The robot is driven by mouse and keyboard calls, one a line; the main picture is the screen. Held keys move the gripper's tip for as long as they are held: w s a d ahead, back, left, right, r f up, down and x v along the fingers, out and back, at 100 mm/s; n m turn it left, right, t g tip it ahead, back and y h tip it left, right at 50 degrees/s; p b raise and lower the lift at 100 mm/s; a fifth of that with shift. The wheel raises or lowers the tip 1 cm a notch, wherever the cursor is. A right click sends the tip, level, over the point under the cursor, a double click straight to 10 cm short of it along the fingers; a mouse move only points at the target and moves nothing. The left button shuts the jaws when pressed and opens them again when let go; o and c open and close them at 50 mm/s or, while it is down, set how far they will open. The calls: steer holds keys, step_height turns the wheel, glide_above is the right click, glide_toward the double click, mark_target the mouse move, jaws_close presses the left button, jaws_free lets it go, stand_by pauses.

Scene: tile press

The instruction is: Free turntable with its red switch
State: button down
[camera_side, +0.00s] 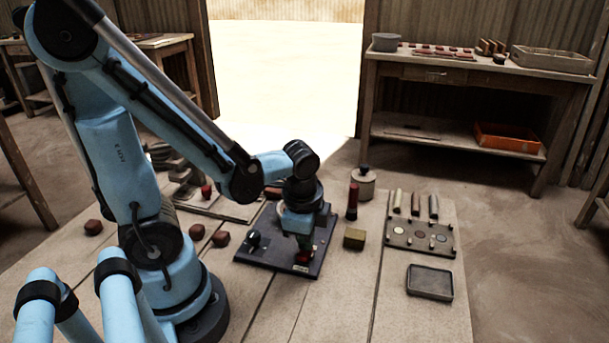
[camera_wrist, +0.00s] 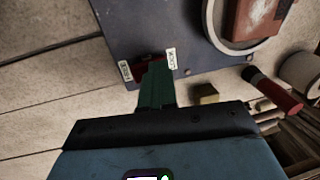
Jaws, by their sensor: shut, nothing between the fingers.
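The red switch (camera_side: 303,258) sits at the front edge of a dark blue-grey base plate (camera_side: 262,258). In the wrist view the switch (camera_wrist: 143,72) lies between two small white labels and is partly hidden by my fingers. My gripper (camera_side: 303,246) points down over the switch, shut and empty. In the wrist view my gripper (camera_wrist: 157,68) overlaps the switch; I cannot tell whether they touch. The round turntable (camera_wrist: 212,38) carries a reddish-brown block (camera_wrist: 245,18) in the wrist view, cut off at the top. In the side view my arm mostly hides the turntable.
A black knob (camera_side: 253,238) stands on the plate's left. A red-handled tool (camera_side: 352,202) and a yellowish block (camera_side: 354,238) stand to its right. Farther right are a sample board (camera_side: 420,250) and a dark tray (camera_side: 430,282). Reddish lumps (camera_side: 220,239) lie at left.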

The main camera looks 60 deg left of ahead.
mark_target(299, 271)
steer(key=shift+s+d, duration=0.1)
steer(key=shift+s, duration=0.05)
steer(key=shift+s+d+r, duration=0.1)
steer(key=shift+s+d, duration=0.4)
step_height(299, 271, up, 14)
steer(key=s+d, duration=0.2)
stand_by(1.2)
steer(key=w+f+n+t+h, duration=0.1)
steer(key=w+f+n+t, duration=0.2)
steer(key=w+n+t, duration=0.3)
steer(key=w+n, duration=0.1)
steer(key=n, duration=0.2)
steer(key=shift+a, duration=0.25)
